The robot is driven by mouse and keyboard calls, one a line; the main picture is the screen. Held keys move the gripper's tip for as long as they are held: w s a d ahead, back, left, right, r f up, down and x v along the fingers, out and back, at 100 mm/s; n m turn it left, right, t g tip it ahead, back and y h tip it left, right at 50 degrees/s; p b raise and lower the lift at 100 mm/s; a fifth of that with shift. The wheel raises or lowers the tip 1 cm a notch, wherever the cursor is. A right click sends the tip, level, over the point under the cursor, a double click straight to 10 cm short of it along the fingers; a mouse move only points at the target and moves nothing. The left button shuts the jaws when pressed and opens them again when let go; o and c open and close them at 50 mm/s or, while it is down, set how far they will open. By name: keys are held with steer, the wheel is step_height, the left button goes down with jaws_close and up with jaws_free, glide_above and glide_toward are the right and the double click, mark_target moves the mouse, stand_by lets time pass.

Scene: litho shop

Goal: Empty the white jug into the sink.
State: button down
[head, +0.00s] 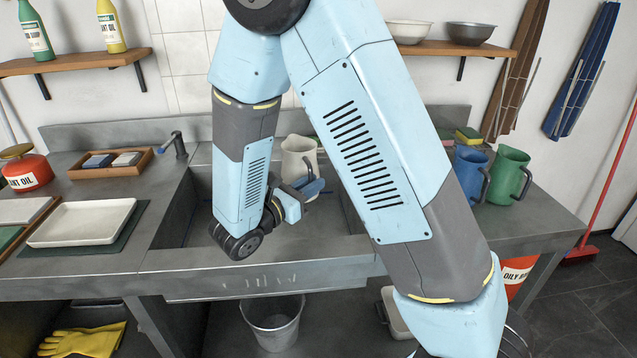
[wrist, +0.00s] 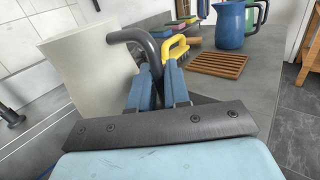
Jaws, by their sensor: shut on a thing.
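The white jug (head: 297,158) is over the back part of the grey metal sink (head: 325,228). It looks close to upright in the head view, and its contents cannot be seen. My gripper (head: 309,188) is beside the jug at its right. In the wrist view, the jug's pale body (wrist: 88,66) fills the left, and my gripper's blue fingers (wrist: 158,88) are shut on its dark handle (wrist: 143,37). My arm hides part of the sink in the head view.
A blue jug (head: 470,172) and a green jug (head: 507,174) stand on the counter right of the sink. A yellow-handled brush (wrist: 178,48) and a wooden rack (wrist: 218,64) lie nearby. A white tray (head: 82,222) lies left. A tap (head: 178,143) stands at the sink's back left.

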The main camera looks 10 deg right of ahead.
mark_target(294, 136)
steer(key=shift+d, duration=0.15)
steer(key=shift+r, duration=0.1)
steer(key=r+n+g+y, duration=0.1)
steer(key=r+n, duration=0.1)
steer(key=n, duration=0.1)
steer(key=w+r+n+g, duration=0.1)
steer(key=r+n+g, duration=0.1)
steer(key=r, duration=0.1)
steer(key=w+r+n+g+y, duration=0.1)
steer(key=r+n, duration=0.2)
steer(key=shift+a+r+n+g+y, duration=0.1)
steer(key=shift+a+n+g+y, duration=0.1)
steer(key=shift+n+g+y, duration=0.15)
steer(key=shift+w+a+r+n+g, duration=0.45)
steer(key=shift+w+n+g, duration=0.6)
steer(key=shift+w, duration=1)
steer(key=shift+w+a+r+n+g, duration=0.4)
steer(key=shift+w+n+g, duration=0.6)
steer(key=shift+w, duration=1.1)
steer(key=shift+w+a+r+n+g, duration=0.3)
steer(key=shift+w+r+n+g, duration=0.5)
steer(key=shift+w, duration=1.25)
steer(key=shift+f+n, duration=0.15)
steer(key=shift+n, duration=0.15)
steer(key=shift+s, duration=0.15)
